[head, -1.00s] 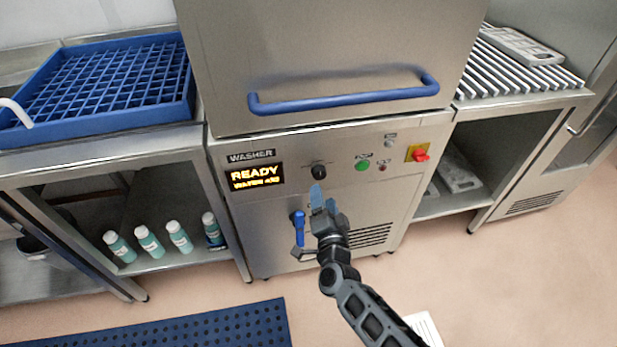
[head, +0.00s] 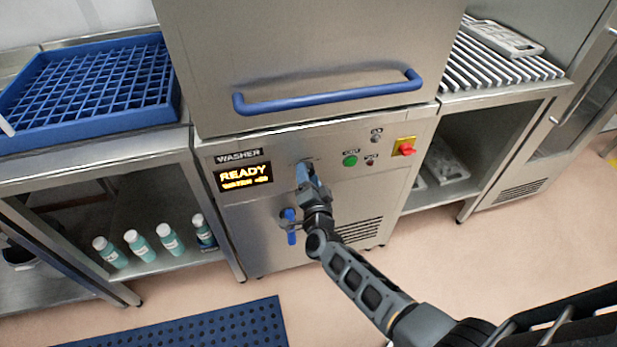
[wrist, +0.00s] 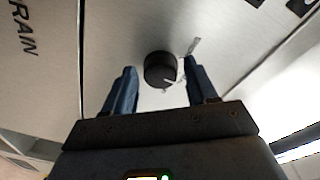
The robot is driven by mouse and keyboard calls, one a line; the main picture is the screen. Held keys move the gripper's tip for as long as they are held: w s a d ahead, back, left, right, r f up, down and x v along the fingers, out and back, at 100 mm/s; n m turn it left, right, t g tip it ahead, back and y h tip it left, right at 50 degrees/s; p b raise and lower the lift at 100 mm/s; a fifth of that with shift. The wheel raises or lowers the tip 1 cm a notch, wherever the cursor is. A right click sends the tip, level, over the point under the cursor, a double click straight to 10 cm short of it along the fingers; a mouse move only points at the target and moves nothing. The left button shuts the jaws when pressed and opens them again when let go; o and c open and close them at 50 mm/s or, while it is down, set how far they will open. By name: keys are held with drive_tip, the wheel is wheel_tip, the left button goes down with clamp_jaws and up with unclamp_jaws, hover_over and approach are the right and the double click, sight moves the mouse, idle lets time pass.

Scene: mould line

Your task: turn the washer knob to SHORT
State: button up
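The washer (head: 215,205) is a steel cabinet with a lit display (head: 243,176) reading READY. Its black round knob (wrist: 160,69) shows in the wrist view, with a white pointer mark on its lower right; the labels around it are too small to read. In the head view my gripper hides the knob. My gripper (head: 304,172) is at the front panel, right of the display. In the wrist view its two blue fingers (wrist: 162,84) stand apart on either side of the knob, with gaps on both sides. I cannot tell how far the tips are from the panel.
A green button (head: 350,160) and a red switch on a yellow plate (head: 404,147) are right of my gripper. A blue-handled valve (head: 291,226) is just below it. The blue door handle (head: 330,92) runs above. Several bottles (head: 140,246) stand on the lower left shelf.

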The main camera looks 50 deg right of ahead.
drive_tip(key=c, duration=0.9)
drive_tip(key=shift+o, duration=0.2)
drive_tip(key=shift+n, duration=0.3)
drive_tip(key=shift+s+d+f+n+t, duration=0.1)
drive_tip(key=shift+n+t, duration=0.1)
drive_tip(key=shift+n, duration=2.2)
drive_tip(key=shift+f+n+t, duration=0.1)
drive_tip(key=shift+n+t, duration=0.1)
drive_tip(key=shift+n, duration=2.2)
drive_tip(key=o, duration=1.1)
drive_tip(key=shift+c, duration=0.2)
